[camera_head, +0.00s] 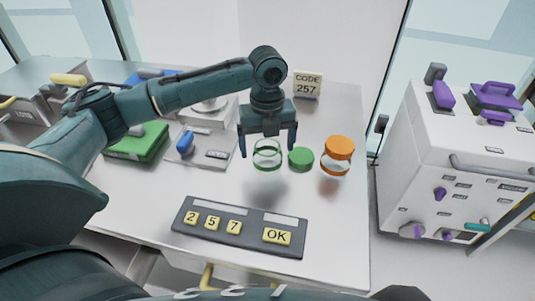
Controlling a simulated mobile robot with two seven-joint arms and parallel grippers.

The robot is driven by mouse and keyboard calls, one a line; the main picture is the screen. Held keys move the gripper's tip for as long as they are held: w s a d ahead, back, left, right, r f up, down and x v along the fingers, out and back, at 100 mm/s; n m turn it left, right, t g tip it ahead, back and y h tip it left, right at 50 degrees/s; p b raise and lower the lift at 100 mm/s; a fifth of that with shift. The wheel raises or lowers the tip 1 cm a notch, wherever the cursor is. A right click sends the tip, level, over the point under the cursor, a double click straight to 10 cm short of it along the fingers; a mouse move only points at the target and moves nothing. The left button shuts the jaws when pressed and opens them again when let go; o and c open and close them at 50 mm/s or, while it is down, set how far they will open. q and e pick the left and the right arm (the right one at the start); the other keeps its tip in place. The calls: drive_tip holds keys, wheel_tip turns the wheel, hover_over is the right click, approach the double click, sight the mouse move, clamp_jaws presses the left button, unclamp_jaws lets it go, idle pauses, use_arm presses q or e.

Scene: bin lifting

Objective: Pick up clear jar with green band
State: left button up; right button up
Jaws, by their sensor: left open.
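The clear jar with a green band (267,160) stands upright on the white table, with its top open. My left gripper (269,147) is above the jar and points down. Its two fingers are spread, one to each side of the jar's upper part. I cannot tell whether the fingers touch the glass. A round green lid (300,159) lies just right of the jar. My right gripper is not in view.
A jar with an orange lid (338,154) stands right of the green lid. A dark keypad panel (240,229) lies in front. A white device (207,112), a green box (137,142) and a CODE 257 sign (307,84) are behind. A white cabinet (450,160) stands at right.

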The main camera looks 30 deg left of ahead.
use_arm(q)
drive_tip(key=c, duration=1.2)
drive_tip(key=shift+r, duration=0.15)
